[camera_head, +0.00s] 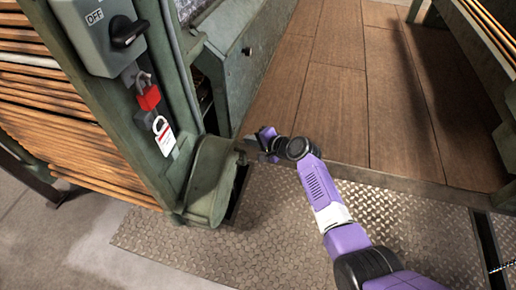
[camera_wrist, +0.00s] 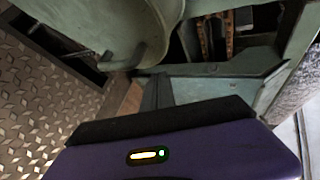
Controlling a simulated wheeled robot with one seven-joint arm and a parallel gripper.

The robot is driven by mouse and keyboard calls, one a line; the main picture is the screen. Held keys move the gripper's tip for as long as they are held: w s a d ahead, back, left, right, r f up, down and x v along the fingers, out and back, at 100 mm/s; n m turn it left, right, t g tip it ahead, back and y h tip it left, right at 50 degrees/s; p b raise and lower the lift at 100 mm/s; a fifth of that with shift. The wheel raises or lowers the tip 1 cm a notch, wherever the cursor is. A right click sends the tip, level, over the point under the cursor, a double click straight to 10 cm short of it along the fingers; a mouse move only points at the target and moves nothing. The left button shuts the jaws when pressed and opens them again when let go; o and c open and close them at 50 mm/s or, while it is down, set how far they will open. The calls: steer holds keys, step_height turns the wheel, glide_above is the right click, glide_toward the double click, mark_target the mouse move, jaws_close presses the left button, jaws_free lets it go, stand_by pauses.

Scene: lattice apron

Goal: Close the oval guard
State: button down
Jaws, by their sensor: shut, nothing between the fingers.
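The oval guard (camera_head: 211,182) is a pale green, round-ended metal cover at the foot of the green post, seen edge-on from above. It stands out from the machine, with a dark gap beside it on the right. In the wrist view the guard (camera_wrist: 105,28) fills the upper left, with a small tab on its lower edge. My gripper (camera_head: 247,150) is shut and empty, just right of the guard's upper end. In the wrist view my gripper's dark fingers (camera_wrist: 155,92) point at the opening right of the guard. I cannot tell whether they touch it.
A grey switch box (camera_head: 100,35) marked OFF, a red padlock (camera_head: 148,97) and a white tag (camera_head: 164,137) are on the post. Stacked brown strips (camera_head: 60,120) lie left. Tread plate (camera_head: 270,240) and wooden floor (camera_head: 335,90) are open around my arm.

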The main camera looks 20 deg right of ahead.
steer(key=s+d+r+p, duration=0.4)
steer(key=s+d+r, duration=0.1)
steer(key=d, duration=0.3)
steer(key=shift+s, duration=0.35)
steer(key=w+d+r+n+t+h, duration=0.1)
steer(key=w+d+r+t+h, duration=0.15)
steer(key=d+r, duration=0.25)
steer(key=s+d+n+t+h, duration=0.1)
steer(key=s+n+h, duration=0.15)
steer(key=s, duration=0.45)
steer(key=s+a+r+n, duration=0.3)
steer(key=s+a+r, duration=0.1)
steer(key=s, duration=1.1)
steer(key=s+a+r+n, duration=0.3)
steer(key=s+a+r, duration=0.15)
steer(key=s, duration=0.95)
steer(key=s+a+r+n, duration=0.3)
steer(key=s+r, duration=0.1)
steer(key=s, duration=1.1)
step_height(320, 180, up, 30)
steer(key=p, duration=3)
steer(key=shift+a, duration=0.15)
